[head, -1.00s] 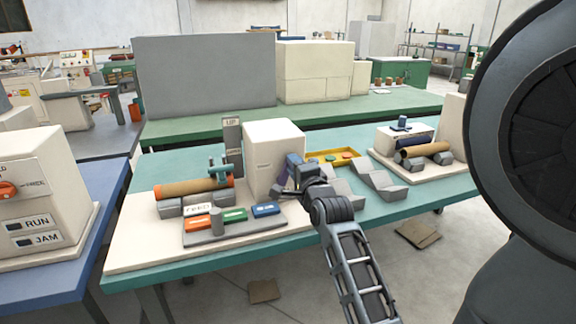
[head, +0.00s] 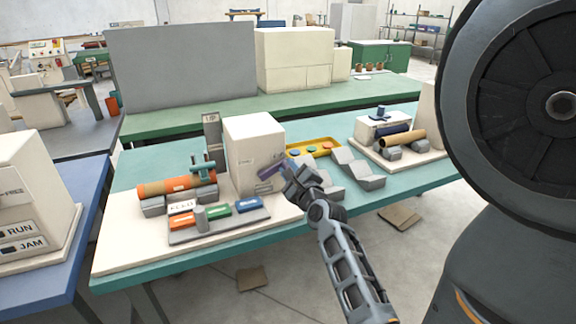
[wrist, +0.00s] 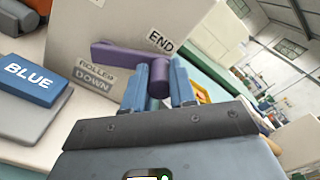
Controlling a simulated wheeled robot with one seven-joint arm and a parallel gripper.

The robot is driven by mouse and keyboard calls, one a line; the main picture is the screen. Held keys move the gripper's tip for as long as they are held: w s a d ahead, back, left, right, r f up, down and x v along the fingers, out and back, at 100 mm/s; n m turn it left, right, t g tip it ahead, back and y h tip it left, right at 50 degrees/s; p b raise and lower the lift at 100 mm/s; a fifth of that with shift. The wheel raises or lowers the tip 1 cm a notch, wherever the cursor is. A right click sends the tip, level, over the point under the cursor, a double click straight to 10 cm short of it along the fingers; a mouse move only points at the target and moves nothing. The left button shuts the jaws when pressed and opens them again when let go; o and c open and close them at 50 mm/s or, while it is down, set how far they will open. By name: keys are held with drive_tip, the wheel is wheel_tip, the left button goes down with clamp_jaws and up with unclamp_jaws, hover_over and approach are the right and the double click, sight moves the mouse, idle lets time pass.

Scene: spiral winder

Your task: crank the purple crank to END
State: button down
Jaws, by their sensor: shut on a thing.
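The purple crank (head: 270,171) is on the front of a white box (head: 236,172) on the teal table. In the wrist view, the purple crank (wrist: 118,55) has its arm running from the upper left to a round handle between my fingers. My gripper (wrist: 159,82) is shut on that handle, with one blue finger on each side. The END label (wrist: 160,42) is on the box face just above the handle. In the head view, my gripper (head: 290,172) is at the crank's right end, partly hiding it.
A ROLLER DOWN label (wrist: 92,77) is below the crank. A panel with orange, green and blue blocks (head: 219,215) lies left of my arm. A yellow tray (head: 315,146) and grey angled blocks (head: 358,172) stand to the right. An orange-brown roll (head: 165,186) lies at the left.

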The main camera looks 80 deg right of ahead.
drive_tip(key=shift+f+m, duration=0.3)
idle(0.4)
drive_tip(key=c, duration=0.9)
unclamp_jaws()
drive_tip(key=shift+r, duration=0.1)
drive_tip(key=shift+v, duration=3.95)
drive_tip(key=shift+d+b, duration=0.1)
drive_tip(key=shift+b, duration=0.2)
